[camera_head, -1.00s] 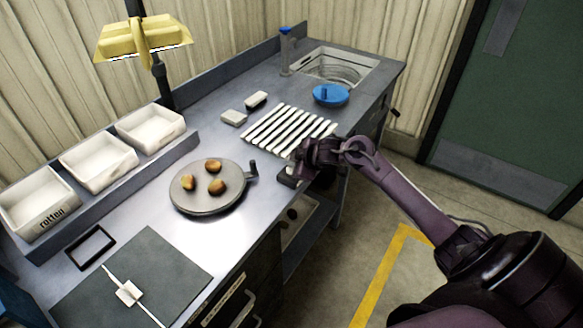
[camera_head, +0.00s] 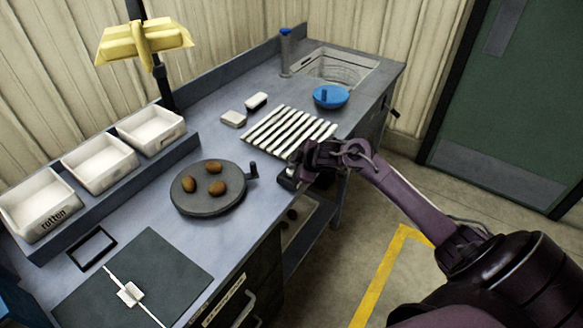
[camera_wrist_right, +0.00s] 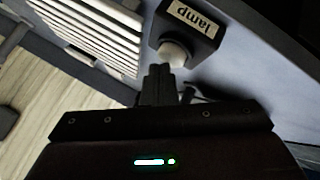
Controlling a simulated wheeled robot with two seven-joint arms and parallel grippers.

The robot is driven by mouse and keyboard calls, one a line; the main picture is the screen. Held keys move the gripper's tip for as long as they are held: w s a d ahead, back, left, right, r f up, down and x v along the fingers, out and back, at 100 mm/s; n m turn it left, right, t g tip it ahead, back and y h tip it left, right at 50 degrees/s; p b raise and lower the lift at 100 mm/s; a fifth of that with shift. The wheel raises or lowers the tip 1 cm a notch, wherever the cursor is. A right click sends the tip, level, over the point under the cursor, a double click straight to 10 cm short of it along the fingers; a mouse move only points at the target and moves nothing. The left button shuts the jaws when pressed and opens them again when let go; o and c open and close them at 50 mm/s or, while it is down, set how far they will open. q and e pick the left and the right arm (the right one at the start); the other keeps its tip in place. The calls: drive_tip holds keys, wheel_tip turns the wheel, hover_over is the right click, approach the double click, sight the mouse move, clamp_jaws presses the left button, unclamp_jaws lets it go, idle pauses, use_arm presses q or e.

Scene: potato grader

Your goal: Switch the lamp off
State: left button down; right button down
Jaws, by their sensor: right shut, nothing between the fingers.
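The yellow lamp (camera_head: 145,42) hangs on a dark post at the back left, and its underside looks unlit. A dark switch box with a label reading "lamp" (camera_wrist_right: 193,22) and a pale round knob (camera_wrist_right: 175,53) shows in the right wrist view. The box (camera_head: 287,182) is partly hidden by my gripper at the bench's front edge in the head view. My right gripper (camera_wrist_right: 160,75) is shut and empty, its fingertips at the knob, touching or very close. It also shows in the head view (camera_head: 299,165). My left gripper is out of view.
A round turntable (camera_head: 205,202) with several potatoes stands left of the switch. A white slatted rack (camera_head: 285,132) lies just behind it. The floor at right is clear.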

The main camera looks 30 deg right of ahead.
wheel_tip(320, 180, up, 6)
drive_tip(key=p, duration=0.6)
drive_tip(key=shift+r, duration=0.1)
idle(0.3)
